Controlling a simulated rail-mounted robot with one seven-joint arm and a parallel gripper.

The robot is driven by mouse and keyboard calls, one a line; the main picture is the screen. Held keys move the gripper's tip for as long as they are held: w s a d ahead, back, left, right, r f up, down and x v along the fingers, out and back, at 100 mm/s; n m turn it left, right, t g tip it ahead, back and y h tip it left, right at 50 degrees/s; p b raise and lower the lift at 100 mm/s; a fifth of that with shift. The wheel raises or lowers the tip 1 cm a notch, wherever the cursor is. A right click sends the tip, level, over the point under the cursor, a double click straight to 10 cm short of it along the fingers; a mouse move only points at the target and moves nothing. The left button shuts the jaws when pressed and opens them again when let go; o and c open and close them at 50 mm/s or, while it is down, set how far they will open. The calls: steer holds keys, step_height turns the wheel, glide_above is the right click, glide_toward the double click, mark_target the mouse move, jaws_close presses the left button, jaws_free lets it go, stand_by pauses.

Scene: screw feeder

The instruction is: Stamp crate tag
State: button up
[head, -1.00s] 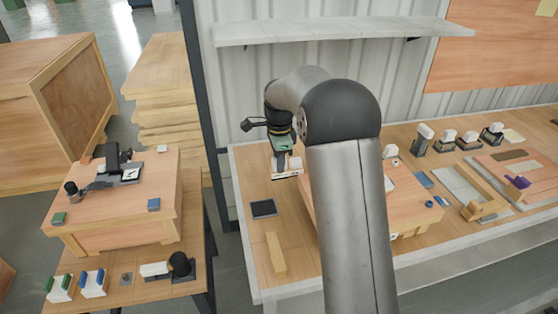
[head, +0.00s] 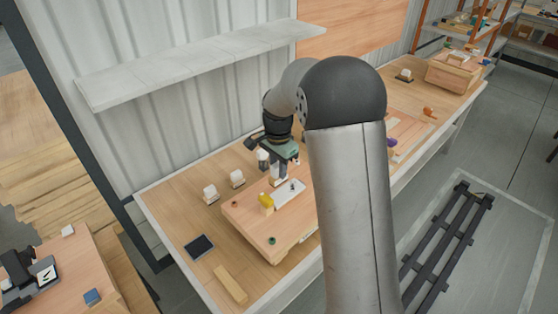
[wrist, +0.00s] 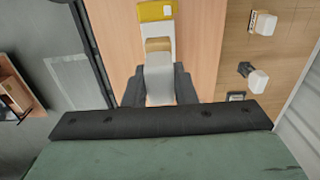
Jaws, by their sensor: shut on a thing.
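My gripper (head: 277,172) is over the far side of a light wooden crate (head: 243,224) on the long bench. In the wrist view, its dark fingers (wrist: 158,92) are shut on a pale block-shaped stamp (wrist: 159,72) with a tan end. A white tag (head: 290,191) with small dark marks lies on the crate top, close to the held stamp. A yellow piece (head: 266,202) is at the tag's left end; a yellow-and-white piece (wrist: 156,12) shows in the wrist view. Whether the stamp touches the tag is hidden.
Two white-topped stamps (head: 210,194) (head: 237,178) stand left of the crate. A dark ink pad (head: 199,246) and a wooden block (head: 230,284) lie at the bench's near left. A grey shelf (head: 205,62) hangs above the bench.

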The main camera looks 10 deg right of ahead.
mark_target(279, 183)
steer(key=shift+d+f, duration=0.2)
steer(key=shift+f, duration=0.05)
steer(key=shift+f+b, duration=2)
steer(key=shift+f, duration=0.75)
steer(key=shift+f+b, duration=0.35)
steer(key=shift+f, duration=0.2)
steer(key=shift+r, duration=0.1)
steer(key=shift+r+p, duration=2.25)
steer(key=shift+r, duration=1.25)
steer(key=shift+a+f, duration=0.1)
